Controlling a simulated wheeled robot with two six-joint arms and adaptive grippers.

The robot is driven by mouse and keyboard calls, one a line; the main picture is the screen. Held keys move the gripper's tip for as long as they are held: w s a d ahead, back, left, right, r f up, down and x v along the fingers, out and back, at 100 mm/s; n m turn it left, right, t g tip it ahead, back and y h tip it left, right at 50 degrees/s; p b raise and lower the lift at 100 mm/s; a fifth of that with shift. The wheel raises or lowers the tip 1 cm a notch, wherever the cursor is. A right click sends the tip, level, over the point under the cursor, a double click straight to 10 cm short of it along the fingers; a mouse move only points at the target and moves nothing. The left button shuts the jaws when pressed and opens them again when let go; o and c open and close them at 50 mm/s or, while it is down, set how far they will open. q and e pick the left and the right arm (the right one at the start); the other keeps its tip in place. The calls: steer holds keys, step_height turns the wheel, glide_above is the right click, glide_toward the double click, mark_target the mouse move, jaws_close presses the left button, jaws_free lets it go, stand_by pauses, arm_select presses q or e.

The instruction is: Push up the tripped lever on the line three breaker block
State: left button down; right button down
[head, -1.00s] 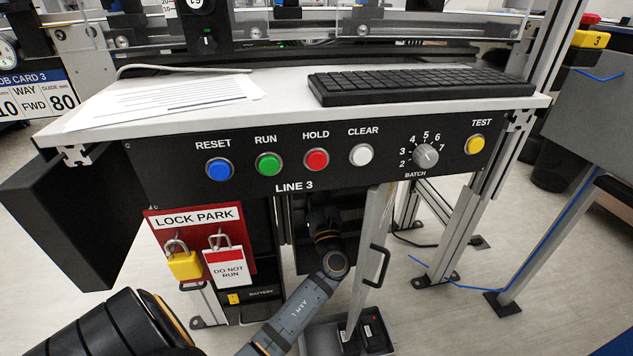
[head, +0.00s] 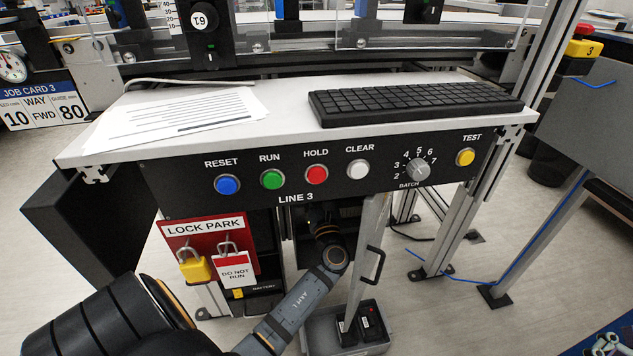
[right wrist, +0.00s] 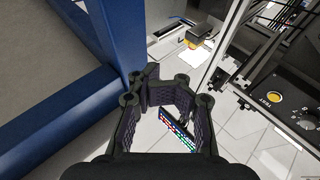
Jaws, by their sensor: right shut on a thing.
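I cannot make out the line three breaker block or a tripped lever in either view. The LINE 3 control panel (head: 325,199) faces me in the head view. An arm of mine comes in from the lower left and ends in the dark bay under the panel; its gripper is hidden there. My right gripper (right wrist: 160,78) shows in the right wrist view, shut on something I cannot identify. A strip with coloured marks (right wrist: 178,131) shows between its fingers; I cannot tell whether it is held or lies beyond.
A red LOCK PARK board (head: 203,228) carries a yellow padlock (head: 195,268) and a tag. A grey tray (head: 318,338) stands low, near a post with a black handle (head: 375,262). A keyboard (head: 410,104) lies on the console. A blue frame (right wrist: 100,55) is left of my right gripper.

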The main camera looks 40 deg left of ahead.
steer(key=s+f+g+p, duration=0.1)
steer(key=s+f+g, duration=0.25)
steer(key=f, duration=0.55)
steer(key=s+a+f+g+p, duration=0.1)
steer(key=s+f+g, duration=0.3)
steer(key=f, duration=0.5)
steer(key=s+f+g+p, duration=0.1)
steer(key=s+f+g, duration=0.2)
steer(key=f+g, duration=0.45)
steer(key=s+f+g+p, duration=0.1)
steer(key=s+f+g, duration=0.1)
steer(key=s+f, duration=0.35)
steer(key=shift+s+d+r+g+h+p, duration=0.5)
steer(key=shift+s+d+r+g+p, duration=1)
steer(key=shift+r+p, duration=2.1)
step_height(320, 180, down, 11)
steer(key=d+p, duration=0.2)
steer(key=p, duration=0.2)
arm_select(q)
steer(key=shift+w+a+r+g+h+p, duration=0.1)
steer(key=shift+r+g+h+p, duration=0.45)
steer(key=shift+g+h+p, duration=0.6)
steer(key=shift+w+a+r+g+h+p, duration=0.1)
steer(key=shift+r+g+h+p, duration=0.55)
steer(key=shift+p, duration=0.85)
arm_select(e)
steer(key=s+d+f+h, duration=0.1)
steer(key=s+d+f, duration=0.1)
steer(key=s+f, duration=0.7)
steer(key=shift+d+m+g, duration=0.3)
